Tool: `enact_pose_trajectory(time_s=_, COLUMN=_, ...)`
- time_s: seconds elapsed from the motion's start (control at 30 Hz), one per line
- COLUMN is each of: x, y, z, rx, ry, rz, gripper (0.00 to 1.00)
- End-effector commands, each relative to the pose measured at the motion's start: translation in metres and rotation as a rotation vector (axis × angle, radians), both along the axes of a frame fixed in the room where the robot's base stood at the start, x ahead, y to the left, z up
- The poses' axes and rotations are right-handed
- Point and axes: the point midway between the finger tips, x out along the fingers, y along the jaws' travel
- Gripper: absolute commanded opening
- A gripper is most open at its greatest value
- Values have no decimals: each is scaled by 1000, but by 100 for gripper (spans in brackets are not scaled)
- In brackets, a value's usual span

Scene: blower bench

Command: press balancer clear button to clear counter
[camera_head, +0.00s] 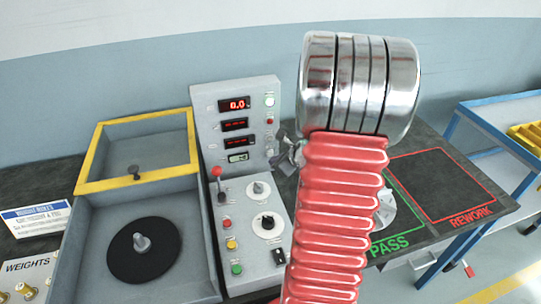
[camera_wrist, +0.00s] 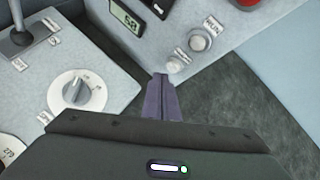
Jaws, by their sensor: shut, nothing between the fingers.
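The grey balancer console (camera_head: 236,125) stands at the back centre with red displays and a small LCD counter (camera_head: 238,157), whose digits I cannot read surely. The LCD also shows in the wrist view (camera_wrist: 127,18). In the wrist view, a small white button (camera_wrist: 174,65) and a larger pale round button (camera_wrist: 200,41) sit on the panel; their labels are too small to read. My gripper (camera_wrist: 160,78) is shut and empty, its tips just beside the small white button; contact cannot be told. In the head view my gripper (camera_head: 284,150) is partly hidden behind my arm, at the console's lower right.
The lower panel has a red-knobbed lever (camera_head: 216,172) and dials (camera_head: 267,222). A yellow-framed guard (camera_head: 137,150) stands open over the spindle bay at left. The PASS (camera_head: 391,245) and REWORK (camera_head: 440,185) areas lie right. A blue-framed cart (camera_head: 500,115) stands farther right.

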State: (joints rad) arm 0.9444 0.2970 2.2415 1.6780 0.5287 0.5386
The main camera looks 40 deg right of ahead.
Motion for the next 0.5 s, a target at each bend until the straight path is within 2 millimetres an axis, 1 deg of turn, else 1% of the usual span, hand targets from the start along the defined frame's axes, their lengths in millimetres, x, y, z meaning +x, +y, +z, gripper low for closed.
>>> enact_pose_trajectory(time_s=0.23, x=6, y=-3, z=1, rx=-1, ry=0, rz=2, gripper=0)
enact_pose_trajectory(time_s=0.5, x=7, y=-3, z=1, rx=0, ry=0, rz=1, gripper=0)
